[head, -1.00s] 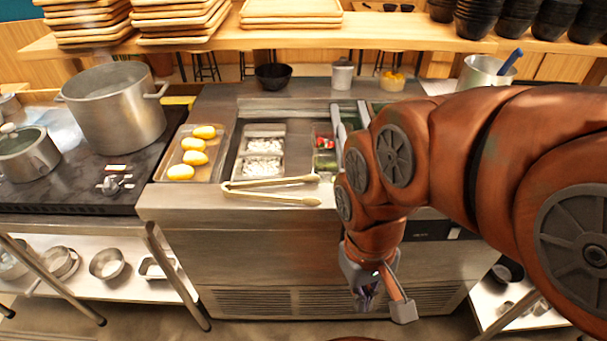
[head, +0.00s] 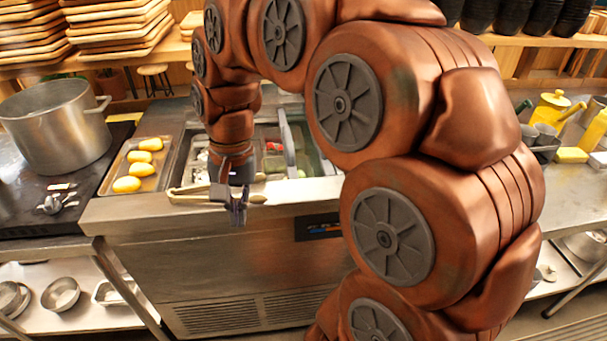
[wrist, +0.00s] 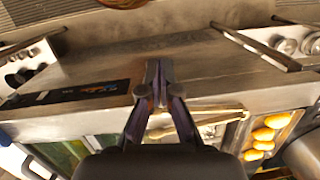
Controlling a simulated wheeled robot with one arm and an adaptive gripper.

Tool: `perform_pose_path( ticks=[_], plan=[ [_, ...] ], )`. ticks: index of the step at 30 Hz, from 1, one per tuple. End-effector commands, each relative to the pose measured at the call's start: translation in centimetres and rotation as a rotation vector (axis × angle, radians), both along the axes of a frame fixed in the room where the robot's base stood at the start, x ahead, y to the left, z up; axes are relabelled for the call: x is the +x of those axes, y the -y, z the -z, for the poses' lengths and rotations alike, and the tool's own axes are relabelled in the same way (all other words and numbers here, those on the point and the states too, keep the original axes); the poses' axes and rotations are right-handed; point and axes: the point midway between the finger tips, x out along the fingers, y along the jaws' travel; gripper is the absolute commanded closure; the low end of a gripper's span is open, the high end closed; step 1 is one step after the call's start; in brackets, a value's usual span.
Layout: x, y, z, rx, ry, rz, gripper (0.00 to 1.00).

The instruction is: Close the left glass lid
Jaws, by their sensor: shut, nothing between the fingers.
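The counter's topping well (head: 195,140) is partly hidden behind my arm in the head view. I cannot clearly make out the left glass lid's pane. A grey upright bar (head: 287,145) stands between the well's left and right sections; I cannot tell whether it belongs to a lid. My gripper (head: 238,218) is shut and empty, pointing down at the counter's front edge, beside the tongs. In the wrist view my gripper (wrist: 158,72) shows its fingertips together in front of the steel front panel.
Wooden-handled tongs (head: 185,196) lie along the counter's front edge, close to my gripper. A tray (head: 112,184) of yellow potatoes is left of the well. A large pot (head: 55,125) stands further left. Yellow bottles (head: 595,130) stand at the right.

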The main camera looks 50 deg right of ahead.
Motion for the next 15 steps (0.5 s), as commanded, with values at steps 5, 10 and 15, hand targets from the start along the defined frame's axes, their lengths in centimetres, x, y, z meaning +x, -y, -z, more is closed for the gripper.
perform_pose_path(
  ticks=[5, 10, 15],
  plan=[
    [4.8, 5.1, 0.0, 0.027, 0.001, 0.312, 1.0],
    [8.0, 11.3, 0.0, 0.055, -0.006, 0.627, 1.0],
    [9.7, 18.4, 0.9, 0.083, -0.024, 0.957, 1.0]
  ],
)
